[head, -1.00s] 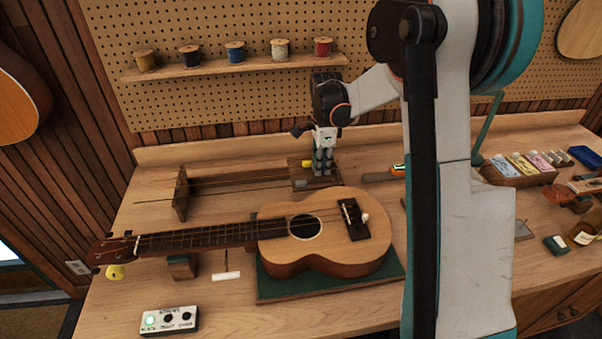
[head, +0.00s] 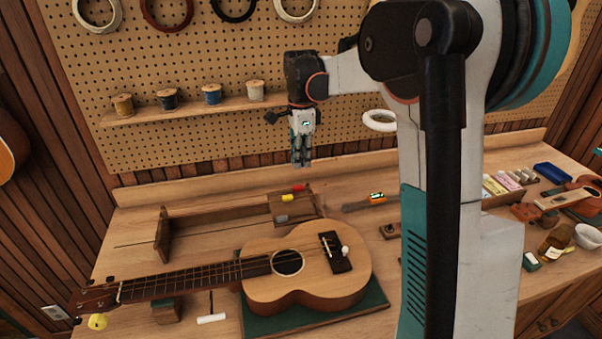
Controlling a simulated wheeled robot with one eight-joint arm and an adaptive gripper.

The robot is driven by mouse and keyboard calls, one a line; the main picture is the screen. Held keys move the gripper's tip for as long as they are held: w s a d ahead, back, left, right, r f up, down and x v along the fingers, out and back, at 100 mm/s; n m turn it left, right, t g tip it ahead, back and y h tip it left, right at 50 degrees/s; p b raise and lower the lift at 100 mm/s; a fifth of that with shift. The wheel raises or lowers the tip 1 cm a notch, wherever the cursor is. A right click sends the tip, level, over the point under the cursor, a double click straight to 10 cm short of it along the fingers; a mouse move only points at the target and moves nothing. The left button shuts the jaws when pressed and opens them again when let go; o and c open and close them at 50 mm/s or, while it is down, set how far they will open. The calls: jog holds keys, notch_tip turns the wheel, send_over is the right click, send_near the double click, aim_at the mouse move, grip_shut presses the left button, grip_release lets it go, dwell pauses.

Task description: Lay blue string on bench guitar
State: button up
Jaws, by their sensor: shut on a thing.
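The bench guitar (head: 266,290), a small light-topped ukulele, lies face up on a green mat (head: 262,325), its neck pointing left. My gripper (head: 301,163) is up in the air behind the guitar, fingers pointing down, above a wooden string rack (head: 162,238). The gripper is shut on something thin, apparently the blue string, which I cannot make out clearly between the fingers. On the rack's right block, red (head: 298,188), yellow (head: 288,198) and grey (head: 281,218) string ends show. Thin strings stretch left from them.
Several thread spools (head: 212,94) stand on the pegboard shelf behind. A screwdriver-like tool (head: 363,202) lies right of the rack. A bottle (head: 556,241) and a white bowl (head: 588,236) stand at the right. A white-handled tool (head: 211,318) lies before the neck. My arm hides part of the bench.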

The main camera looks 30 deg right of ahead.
notch_tip(320, 180, up, 5)
jog(key=shift+r+p, duration=0.1)
jog(key=shift+p, duration=0.4)
notch_tip(320, 180, up, 5)
jog(key=p, duration=0.3)
jog(key=shift+f, duration=0.3)
